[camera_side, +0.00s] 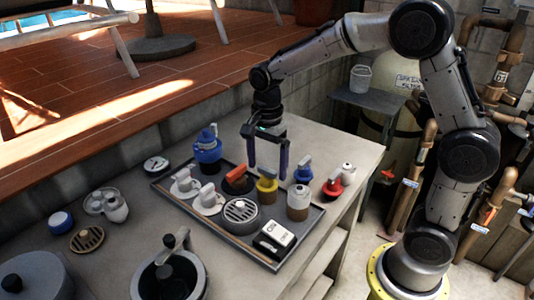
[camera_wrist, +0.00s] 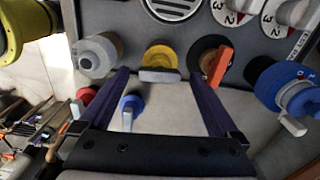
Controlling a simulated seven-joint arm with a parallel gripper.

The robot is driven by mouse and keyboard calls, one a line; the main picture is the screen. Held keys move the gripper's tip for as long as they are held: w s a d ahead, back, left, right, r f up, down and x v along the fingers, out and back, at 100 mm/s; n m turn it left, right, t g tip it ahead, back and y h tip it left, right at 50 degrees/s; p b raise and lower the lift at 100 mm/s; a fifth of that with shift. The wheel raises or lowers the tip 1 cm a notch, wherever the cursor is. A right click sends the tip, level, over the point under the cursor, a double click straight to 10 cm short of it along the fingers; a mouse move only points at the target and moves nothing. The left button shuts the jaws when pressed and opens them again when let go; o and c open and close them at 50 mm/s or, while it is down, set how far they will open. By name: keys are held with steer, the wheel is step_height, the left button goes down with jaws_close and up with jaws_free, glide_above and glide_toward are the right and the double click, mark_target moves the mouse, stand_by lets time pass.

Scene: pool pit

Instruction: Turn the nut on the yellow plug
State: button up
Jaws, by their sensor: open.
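The yellow plug (camera_side: 267,186) stands upright on the dark tray, among other fittings. In the wrist view its round yellow top (camera_wrist: 160,55) shows, with a pale grey bar-shaped nut (camera_wrist: 160,76) on the near side. My gripper (camera_side: 267,171) points down over the plug, with one dark finger on either side of it. In the wrist view my gripper (camera_wrist: 158,72) is open, with the nut between the fingertips and a gap on both sides. I see no contact. The plug's lower part is partly hidden in the wrist view.
Close by stand a black fitting with an orange handle (camera_side: 238,179), a small blue plug (camera_side: 303,172), a red plug (camera_side: 332,186) and a grey-brown jar (camera_side: 298,204). A round grilled drain (camera_side: 241,214) lies in front. The tray (camera_side: 178,205) is crowded; bare bench shows behind it.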

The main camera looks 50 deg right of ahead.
mark_target(267, 169)
step_height(267, 169, up, 14)
steer(key=shift+f, duration=0.15)
stand_by(0.3)
steer(key=s+r+n+t, duration=0.3)
steer(key=s+r+n, duration=0.1)
steer(key=s, duration=1)
steer(key=s+f+n+t, duration=0.2)
steer(key=s+f+n, duration=0.5)
steer(key=n, duration=0.6)
steer(key=shift+s+a+f+t, duration=0.15)
steer(key=shift+s+f+t, duration=0.15)
steer(key=shift+f, duration=0.55)
